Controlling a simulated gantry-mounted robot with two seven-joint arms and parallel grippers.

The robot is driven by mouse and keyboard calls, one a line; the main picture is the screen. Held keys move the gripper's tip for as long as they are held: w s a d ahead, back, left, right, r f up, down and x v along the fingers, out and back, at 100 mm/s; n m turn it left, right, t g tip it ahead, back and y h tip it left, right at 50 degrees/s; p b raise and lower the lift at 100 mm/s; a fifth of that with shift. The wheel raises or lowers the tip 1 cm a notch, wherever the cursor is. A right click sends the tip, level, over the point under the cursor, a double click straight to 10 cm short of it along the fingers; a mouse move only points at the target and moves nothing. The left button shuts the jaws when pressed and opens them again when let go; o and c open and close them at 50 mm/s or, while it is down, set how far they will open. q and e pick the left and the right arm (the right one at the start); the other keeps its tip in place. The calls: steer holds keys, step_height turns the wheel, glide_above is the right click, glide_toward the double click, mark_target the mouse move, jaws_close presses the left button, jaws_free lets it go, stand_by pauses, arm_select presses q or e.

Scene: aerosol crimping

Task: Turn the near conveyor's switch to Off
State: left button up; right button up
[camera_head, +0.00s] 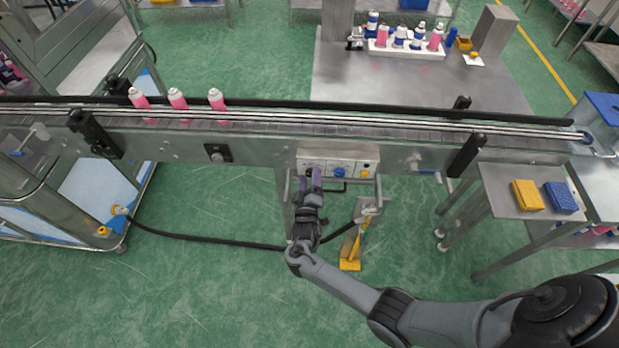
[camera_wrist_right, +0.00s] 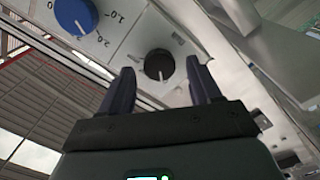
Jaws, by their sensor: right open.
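The near conveyor (camera_head: 260,148) runs across the head view, with a pale control panel (camera_head: 338,156) on its near side. My right gripper (camera_head: 310,176) is at the left part of this panel. In the right wrist view its fingers (camera_wrist_right: 160,80) are open, one on each side of a round black switch knob (camera_wrist_right: 159,65). The knob's white pointer mark points down in that view. I cannot tell whether the fingers touch the knob. The lettering beside the knob is too small to read. In the head view the gripper hides this knob. My left gripper is out of view.
A blue numbered dial (camera_wrist_right: 75,15) sits beside the black knob. Several pink bottles (camera_head: 178,99) stand on the conveyor at left. A yellow-based stand (camera_head: 350,264) and a black cable (camera_head: 200,238) are near my right arm. A side table (camera_head: 520,180) holds yellow and blue blocks.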

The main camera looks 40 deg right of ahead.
steer(key=p+v, duration=0.1)
steer(key=v, duration=0.9)
steer(key=shift+s, duration=0.15)
steer(key=s+d+f+y, duration=0.1)
steer(key=s+d+f, duration=0.15)
steer(key=s, duration=0.25)
steer(key=s+d+f+y, duration=0.1)
steer(key=s+d+f, duration=0.15)
steer(key=s, duration=0.25)
steer(key=s+a+r+n+g+y, duration=0.1)
steer(key=s+a+r+g+y, duration=0.55)
steer(key=a+r+y, duration=0.55)
steer(key=s+r+g+h, duration=0.1)
steer(key=s+g, duration=0.2)
steer(key=s, duration=0.3)
step_height(320, 180, up, 26)
steer(key=p, duration=2.6)
steer(key=shift+d, duration=0.25)
